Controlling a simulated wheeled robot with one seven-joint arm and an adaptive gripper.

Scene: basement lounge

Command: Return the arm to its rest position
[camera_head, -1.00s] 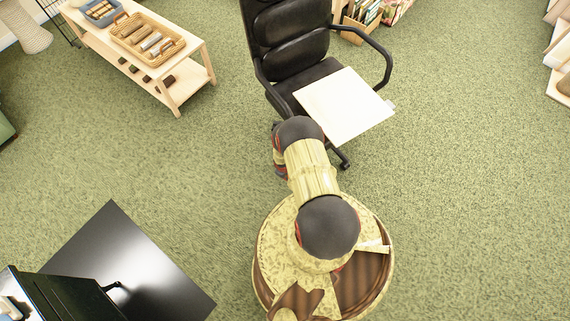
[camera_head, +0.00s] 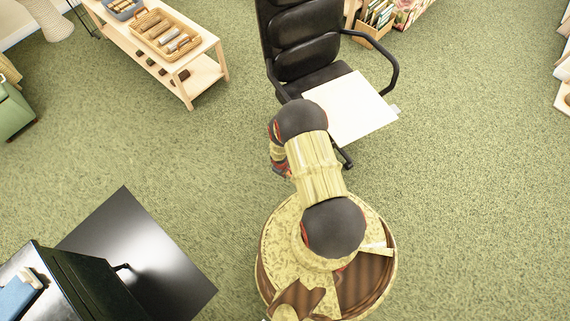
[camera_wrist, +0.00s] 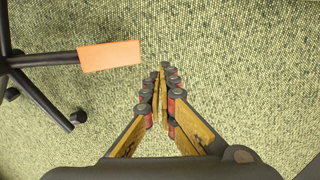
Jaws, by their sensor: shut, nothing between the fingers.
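My gripper (camera_wrist: 162,72) shows in the wrist view with its fingers together and nothing between them. It points down over bare green carpet. In the head view my arm is folded above my round base, and the gripper itself is hidden from that view.
A black office chair (camera_head: 305,45) stands close ahead, with a white board (camera_head: 350,107) on its seat. Its leg and an orange piece (camera_wrist: 110,56) show in the wrist view. A wooden shelf table (camera_head: 198,50) stands at upper left, a black cabinet (camera_head: 85,285) at lower left. Carpet at right is clear.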

